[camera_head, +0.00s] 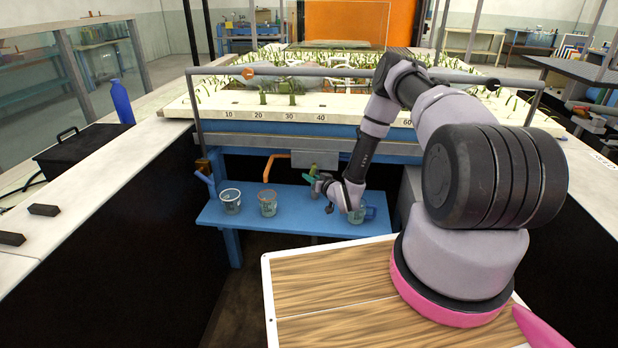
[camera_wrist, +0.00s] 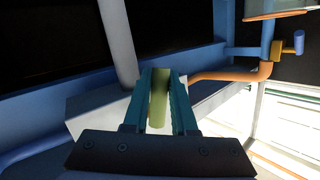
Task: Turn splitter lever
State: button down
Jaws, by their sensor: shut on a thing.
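An olive-green upright piece, which looks like the splitter lever (camera_wrist: 159,104), stands between the two teal fingers of my gripper (camera_wrist: 161,80) in the wrist view. The fingers are shut on it, one on each side. In the head view my gripper (camera_head: 316,182) reaches under the flume's front rail, and the green lever (camera_head: 313,169) shows at its fingertips. A grey box-like part (camera_head: 301,158) lies just behind the lever. The lever's lower end is hidden by the gripper.
A blue bench (camera_head: 285,222) below my gripper holds two clear beakers (camera_head: 230,201) (camera_head: 268,203) and a blue-handled jug (camera_head: 357,214), close under my wrist. An orange pipe (camera_head: 270,165) bends down left of the lever. A valve with a blue handle (camera_head: 206,182) is farther left.

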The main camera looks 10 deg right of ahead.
jog(key=shift+s+d+n+g+h, duration=0.15)
jog(key=shift+d+n+g+h, duration=0.3)
jog(key=shift+n+g+h, duration=0.35)
jog(key=c, duration=0.7)
grip_release()
jog(key=shift+c, duration=0.2)
jog(key=v, duration=1)
jog(key=shift+s, duration=0.4)
jog(key=shift+d, duration=0.1)
